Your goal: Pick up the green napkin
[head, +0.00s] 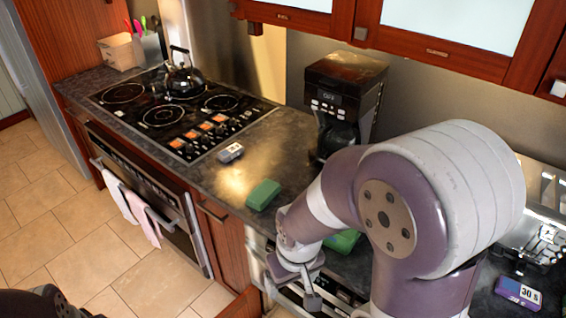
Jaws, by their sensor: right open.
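A green folded item (263,194), perhaps the napkin, lies on the dark counter near its front edge, left of my right arm. A second green item (342,242) lies on the counter partly hidden behind my right arm, so I cannot tell which of the two is the napkin. My right gripper (291,290) points down in front of the counter edge, below and to the right of the first green item. It is open, apart from both green items, and nothing shows between its fingers. My left gripper is out of view.
A small grey item (230,152) lies near the stovetop (163,115), which holds a kettle (185,80). A coffee maker (345,95) stands behind the counter's middle. A purple box (518,293) and dish rack (540,245) are at right. Towels (120,197) hang on the oven.

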